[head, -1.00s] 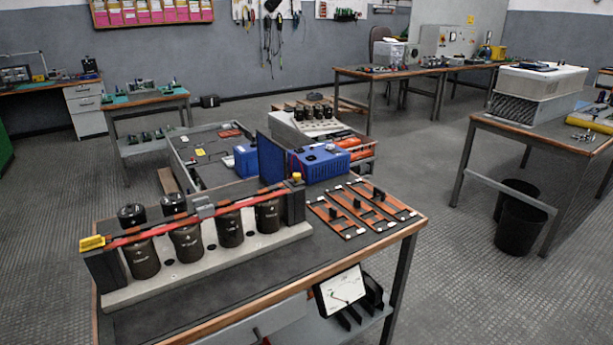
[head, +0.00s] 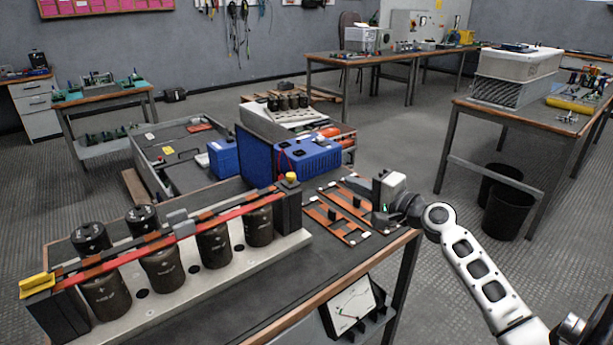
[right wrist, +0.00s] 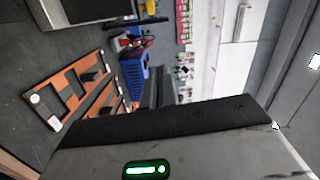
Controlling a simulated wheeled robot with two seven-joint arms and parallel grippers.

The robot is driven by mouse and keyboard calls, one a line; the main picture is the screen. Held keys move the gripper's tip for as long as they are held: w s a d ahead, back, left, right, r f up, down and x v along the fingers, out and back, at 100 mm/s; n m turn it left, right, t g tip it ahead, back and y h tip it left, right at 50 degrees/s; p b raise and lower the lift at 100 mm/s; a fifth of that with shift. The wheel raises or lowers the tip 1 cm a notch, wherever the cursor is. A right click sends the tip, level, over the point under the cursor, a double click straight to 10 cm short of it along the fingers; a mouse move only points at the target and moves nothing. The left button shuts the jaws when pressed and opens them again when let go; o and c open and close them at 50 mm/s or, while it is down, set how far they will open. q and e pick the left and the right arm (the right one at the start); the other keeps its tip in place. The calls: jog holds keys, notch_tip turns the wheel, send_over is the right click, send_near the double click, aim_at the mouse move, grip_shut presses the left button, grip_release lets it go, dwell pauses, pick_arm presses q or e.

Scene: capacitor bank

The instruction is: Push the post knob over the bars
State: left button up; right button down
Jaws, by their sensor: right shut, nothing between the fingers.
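A yellow post knob (head: 291,178) sits on top of the dark post at the right end of the capacitor row in the head view. A red bar (head: 225,216) and dark and copper-coloured bars run over the black capacitors (head: 212,246) to the left post, which carries a yellow handle-like piece (head: 37,282). My right gripper (head: 382,203) is shut and empty, to the right of the knob and apart from it, over the right end of the table. Its grey body fills the bottom of the right wrist view. My left gripper is not in view.
Flat copper-coloured frames (head: 335,214) lie on the table beneath and left of my right gripper; they also show in the right wrist view (right wrist: 70,90). A blue box (head: 306,156) stands behind the post. A dial meter (head: 352,306) hangs at the table front.

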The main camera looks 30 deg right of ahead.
aim_at(292, 178)
jog(key=shift+w, duration=0.1)
pick_arm(q)
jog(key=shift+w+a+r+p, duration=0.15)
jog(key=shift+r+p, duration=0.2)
jog(key=shift+p, duration=0.75)
pick_arm(e)
jog(key=w+a, duration=0.5)
jog(key=w, duration=0.5)
jog(key=shift+a+f, duration=0.4)
jog(key=shift+f, duration=0.05)
jog(key=a+p, duration=0.1)
jog(key=a, duration=0.1)
jog(key=shift+s+a+r, duration=0.1)
jog(key=shift+a, duration=0.3)
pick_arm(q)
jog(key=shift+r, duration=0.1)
